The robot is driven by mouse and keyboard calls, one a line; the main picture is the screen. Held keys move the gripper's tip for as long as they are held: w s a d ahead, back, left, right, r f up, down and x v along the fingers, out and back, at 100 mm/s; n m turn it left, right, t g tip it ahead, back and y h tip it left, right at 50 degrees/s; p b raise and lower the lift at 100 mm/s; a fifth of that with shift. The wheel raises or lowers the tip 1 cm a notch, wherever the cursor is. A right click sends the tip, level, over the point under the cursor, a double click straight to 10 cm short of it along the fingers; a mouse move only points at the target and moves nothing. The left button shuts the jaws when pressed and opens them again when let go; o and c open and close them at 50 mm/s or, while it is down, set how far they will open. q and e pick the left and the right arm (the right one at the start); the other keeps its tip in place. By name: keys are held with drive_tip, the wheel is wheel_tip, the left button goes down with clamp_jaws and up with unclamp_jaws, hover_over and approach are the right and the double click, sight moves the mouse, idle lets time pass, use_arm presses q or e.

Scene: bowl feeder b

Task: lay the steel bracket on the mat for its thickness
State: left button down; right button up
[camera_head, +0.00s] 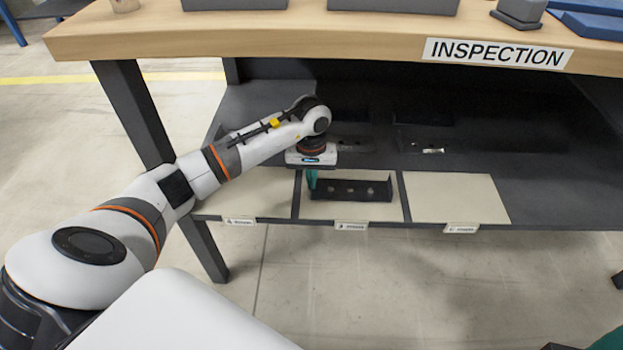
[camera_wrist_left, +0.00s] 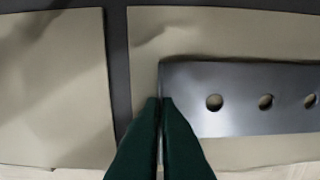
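The steel bracket (camera_head: 350,190) is a dark plate with a row of holes and a turned-up end. It is at the middle mat (camera_head: 350,212), within its outline; I cannot tell whether its whole underside touches. In the left wrist view the bracket (camera_wrist_left: 235,115) runs off to the right. My left gripper (camera_head: 312,180) points down at the bracket's left end. Its green fingers (camera_wrist_left: 161,102) are close together, with the bracket's thin left edge between them. The left mat (camera_head: 255,195) and right mat (camera_head: 455,200) are bare where seen.
The mats lie along the front of a dark lower shelf (camera_head: 540,195), with small labels on its edge. Dark parts lie further back, one with a bright piece (camera_head: 433,151). The wooden inspection tabletop (camera_head: 340,45) overhangs the shelf. A table leg (camera_head: 135,110) stands at left.

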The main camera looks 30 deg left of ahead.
use_arm(q)
drive_tip(key=shift+f, duration=0.15)
drive_tip(key=c, duration=1.7)
unclamp_jaws()
